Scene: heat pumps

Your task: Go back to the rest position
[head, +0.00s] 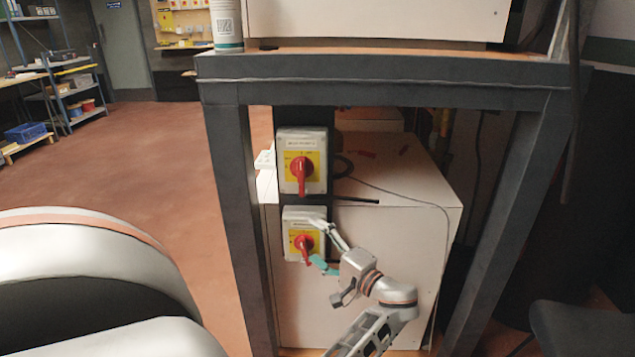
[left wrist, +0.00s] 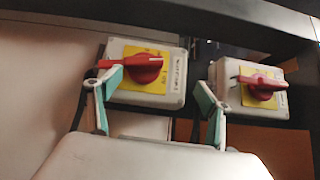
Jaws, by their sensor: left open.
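My left gripper (head: 322,244) is open and empty, close in front of the lower switch box (head: 291,218) in the head view. Its teal-padded fingers stand apart, and in the left wrist view the gripper (left wrist: 160,86) has a finger on either side of the nearer switch box (left wrist: 173,95). The red knob (left wrist: 143,67) there lies between the fingers, near the left one; I cannot tell whether they touch. The lower red knob (head: 303,243) shows beside the gripper in the head view. My right gripper is not in view.
The upper switch box (head: 288,140) with its red knob (head: 301,173) sits just above. A dark metal frame (head: 400,92) surrounds the area, with a white unit (head: 390,235) behind the gripper. A bottle (head: 228,28) stands on top. Open floor (head: 150,160) lies left, with shelves (head: 70,90) beyond.

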